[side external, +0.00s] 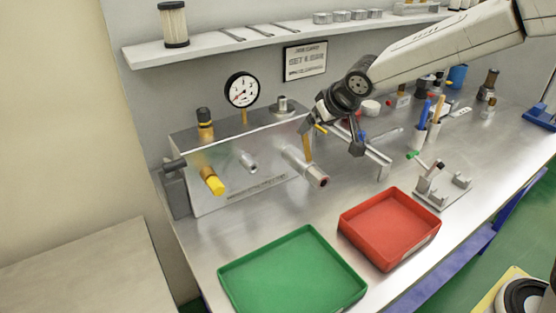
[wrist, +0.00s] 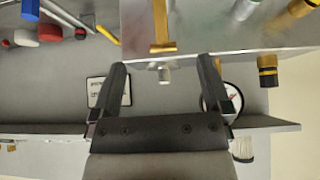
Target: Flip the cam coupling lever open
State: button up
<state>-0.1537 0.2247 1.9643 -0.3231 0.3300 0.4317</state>
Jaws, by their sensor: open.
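The cam coupling (side external: 310,172) is a metal cylinder projecting from the front of the grey metal box. Its brass-coloured lever (side external: 307,148) stands up from it in the side view. In the wrist view the lever (wrist: 161,25) is a brass bar with a wider crosspiece at its end. My gripper (side external: 336,130) is above and to the right of the lever in the side view. In the wrist view my gripper (wrist: 162,64) has both dark fingers apart and nothing held. The lever's end appears between and just beyond the fingertips; contact is not visible.
The metal box (side external: 235,190) also carries a yellow-handled fitting (side external: 212,181) and a gauge (side external: 242,90). A wall shelf (side external: 270,42) runs behind. A green tray (side external: 235,267) and a red tray (side external: 428,239) stand in front. A metal rail (side external: 372,150) lies right of the box.

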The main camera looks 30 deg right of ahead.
aim_at(306, 145)
jog(key=shift+w+r+g, duration=0.35)
jog(key=shift+w+g, duration=0.45)
jog(key=shift+g, duration=0.45)
jog(key=shift+w+r+g, duration=0.3)
jog(key=shift+w+g, duration=0.55)
jog(key=shift+g, duration=0.35)
jog(key=shift+w+r+g, duration=0.35)
jog(key=shift+w+g, duration=0.45)
jog(key=shift+g, duration=0.45)
jog(key=shift+f, duration=0.1)
jog(key=shift+f, duration=3.8)
grip_shut()
